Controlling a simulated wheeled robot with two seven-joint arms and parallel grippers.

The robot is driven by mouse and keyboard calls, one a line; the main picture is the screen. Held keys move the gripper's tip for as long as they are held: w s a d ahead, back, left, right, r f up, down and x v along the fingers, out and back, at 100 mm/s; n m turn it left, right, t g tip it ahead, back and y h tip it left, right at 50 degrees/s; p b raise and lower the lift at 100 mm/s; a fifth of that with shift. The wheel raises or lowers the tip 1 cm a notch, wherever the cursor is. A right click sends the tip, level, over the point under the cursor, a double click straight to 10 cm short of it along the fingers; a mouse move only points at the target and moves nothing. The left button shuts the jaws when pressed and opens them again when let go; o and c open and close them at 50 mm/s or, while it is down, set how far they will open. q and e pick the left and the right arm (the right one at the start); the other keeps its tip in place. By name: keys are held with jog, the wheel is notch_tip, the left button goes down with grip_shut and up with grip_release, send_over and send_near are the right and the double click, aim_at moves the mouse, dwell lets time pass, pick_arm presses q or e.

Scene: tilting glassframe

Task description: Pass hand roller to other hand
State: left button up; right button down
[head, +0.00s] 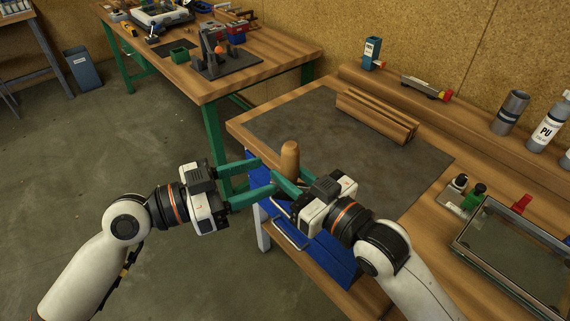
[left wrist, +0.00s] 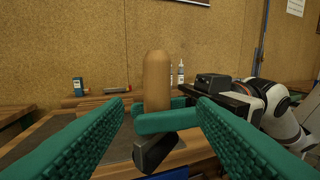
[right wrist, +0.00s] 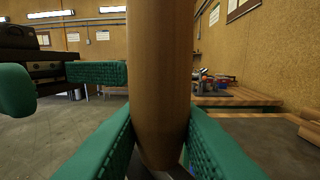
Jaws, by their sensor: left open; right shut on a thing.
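The hand roller (head: 290,158) shows as a rounded wooden handle standing upright, with a dark part below the fingers in the left wrist view (left wrist: 158,82). My right gripper (head: 283,183) is shut on the handle and holds it beside the bench's near corner. In the right wrist view the handle (right wrist: 160,80) stands between the green fingers. My left gripper (head: 256,181) is open and empty, its fingers pointing at the handle from the left. In the left wrist view the handle and the right fingers lie ahead, between the left fingertips. The roller's lower end is mostly hidden.
The workbench (head: 262,108) has a dark mat (head: 310,130) with wooden strips (head: 375,115). A glass-topped frame (head: 515,255), small bottles and a red clamp stand at the right. A second table (head: 270,72) with tools is behind. Open floor lies at left.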

aim_at(298, 164)
pick_arm(q)
jog(key=x, duration=0.9)
jog(key=shift+w+d, duration=0.2)
grip_shut()
jog(key=shift+s, duration=0.1)
pick_arm(e)
jog(key=c, duration=1.1)
grip_release()
jog(key=shift+s+a, duration=0.1)
